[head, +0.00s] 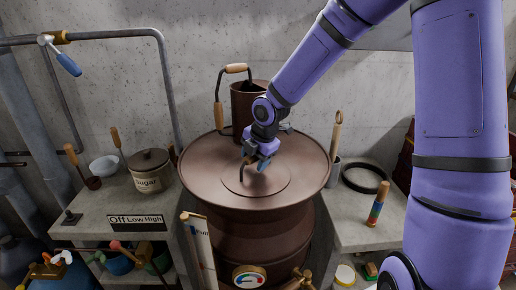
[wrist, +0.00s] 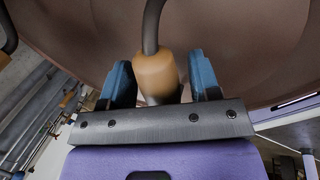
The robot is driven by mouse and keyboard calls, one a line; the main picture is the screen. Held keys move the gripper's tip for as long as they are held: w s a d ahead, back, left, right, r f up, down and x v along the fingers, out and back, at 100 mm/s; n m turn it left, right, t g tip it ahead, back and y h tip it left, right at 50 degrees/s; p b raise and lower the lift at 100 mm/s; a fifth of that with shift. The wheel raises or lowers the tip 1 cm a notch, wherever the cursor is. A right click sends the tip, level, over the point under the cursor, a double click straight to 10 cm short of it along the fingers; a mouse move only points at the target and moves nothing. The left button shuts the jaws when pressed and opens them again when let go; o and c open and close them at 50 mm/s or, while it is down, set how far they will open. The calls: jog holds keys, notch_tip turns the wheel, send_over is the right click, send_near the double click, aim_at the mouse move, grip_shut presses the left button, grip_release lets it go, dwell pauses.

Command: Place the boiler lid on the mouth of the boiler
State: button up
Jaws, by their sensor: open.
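The brown boiler (head: 210,190) stands in the middle of the head view with its wide round top upward. The boiler lid (head: 270,186), a flat brown disc, lies at the middle of that top and looks level; I cannot tell how exactly it sits over the mouth. Its dark curved handle shows beside my gripper (head: 266,163). In the wrist view a wooden grip (wrist: 155,74) on a dark curved handle stands between the two blue fingers of my gripper (wrist: 165,80). The fingers are open, with a gap on each side of the grip. The mouth is hidden under the lid.
A brown can (head: 243,106) with wooden-gripped handles stands at the boiler top's back edge. A sugar pot (head: 150,172) and a white bowl (head: 104,166) are on the left counter. A black ring (head: 364,190) and a coloured-banded handle (head: 378,203) are on the right counter.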

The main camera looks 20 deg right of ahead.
jog(key=v, duration=1.3)
jog(key=s+d+r+m, duration=0.1)
jog(key=s+r+m, duration=0.2)
jog(key=s+m, duration=0.4)
jog(key=s+d+r+m+t+h, duration=0.1)
jog(key=s+d+r+m, duration=0.1)
jog(key=s+m, duration=0.6)
jog(key=s+d+r+m+t, duration=0.1)
jog(key=s+r+m, duration=0.3)
jog(key=s+m, duration=0.4)
jog(key=s+d, duration=0.1)
jog(key=s, duration=0.2)
jog(key=shift+s+r+h, duration=0.15)
jog(key=shift+r+h, duration=0.15)
jog(key=shift+r, duration=0.05)
jog(key=shift+d, duration=0.1)
